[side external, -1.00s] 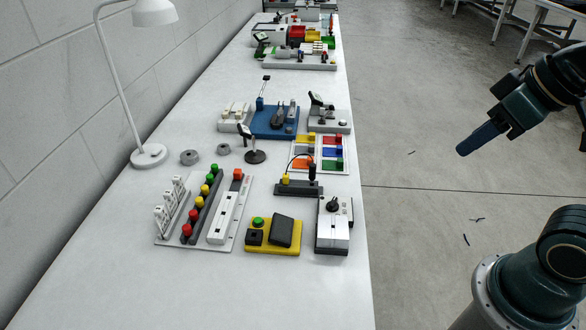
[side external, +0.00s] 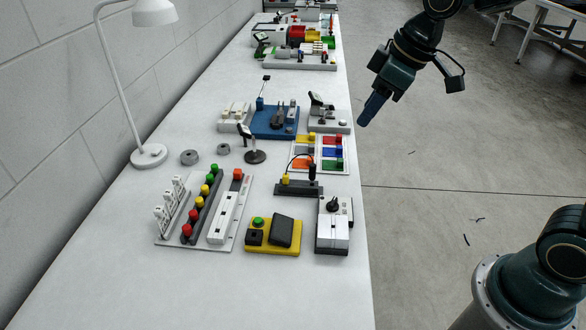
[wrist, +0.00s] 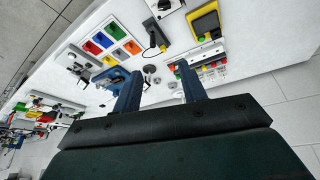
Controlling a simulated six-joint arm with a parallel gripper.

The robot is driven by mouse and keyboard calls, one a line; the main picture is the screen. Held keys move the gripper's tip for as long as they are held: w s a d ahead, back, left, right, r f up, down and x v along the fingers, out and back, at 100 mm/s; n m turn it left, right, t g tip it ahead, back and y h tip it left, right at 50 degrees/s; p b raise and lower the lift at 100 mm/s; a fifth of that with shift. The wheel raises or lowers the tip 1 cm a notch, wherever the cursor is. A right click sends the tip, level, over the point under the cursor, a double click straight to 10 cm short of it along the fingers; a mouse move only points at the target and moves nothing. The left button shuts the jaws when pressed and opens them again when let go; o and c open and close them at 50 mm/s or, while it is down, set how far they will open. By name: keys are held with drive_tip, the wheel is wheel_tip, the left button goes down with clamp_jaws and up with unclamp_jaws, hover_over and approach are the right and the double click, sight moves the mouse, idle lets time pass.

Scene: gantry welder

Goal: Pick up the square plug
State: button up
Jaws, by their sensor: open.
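I cannot tell for sure which piece is the square plug. An orange square-topped piece (side external: 238,174) stands at the back of the white board at the left. A yellow blocky plug (side external: 285,180) with a black cable sits on a dark bar (side external: 299,189). Coloured blocks stand in a white tray (side external: 319,171), which also shows in the wrist view (wrist: 107,46). My gripper (side external: 362,123) is in the air at the table's right edge, apart from all these pieces. In the wrist view its two blue fingers (wrist: 158,67) are spread with nothing held between them.
A blue fixture (side external: 276,121) and a grey fixture (side external: 329,121) stand left of my gripper. A yellow base (side external: 273,238) and a grey-and-white box (side external: 333,228) stand nearer. A lamp (side external: 148,155) stands at the left. The near table is clear.

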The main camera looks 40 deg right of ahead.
drive_tip(key=w+a+f+n, duration=0.1)
drive_tip(key=w+f, duration=0.2)
drive_tip(key=w, duration=0.1)
drive_tip(key=w+a+f+n+y, duration=0.1)
drive_tip(key=w+f, duration=0.2)
drive_tip(key=w, duration=0.1)
drive_tip(key=w+f+n+g, duration=0.1)
drive_tip(key=w+f, duration=0.3)
drive_tip(key=shift+w+a+n+y, duration=0.25)
drive_tip(key=shift+a+n+y, duration=0.05)
drive_tip(key=shift+a, duration=0.1)
drive_tip(key=shift+f, duration=0.1)
hover_over(287, 175)
drive_tip(key=s+d, duration=0.1)
drive_tip(key=s, duration=0.1)
drive_tip(key=f, duration=0.7)
drive_tip(key=shift+w+d+f, duration=0.2)
drive_tip(key=shift+f, duration=0.15)
drive_tip(key=shift+f, duration=0.1)
drive_tip(key=shift+x, duration=2.5)
drive_tip(key=shift+d, duration=0.15)
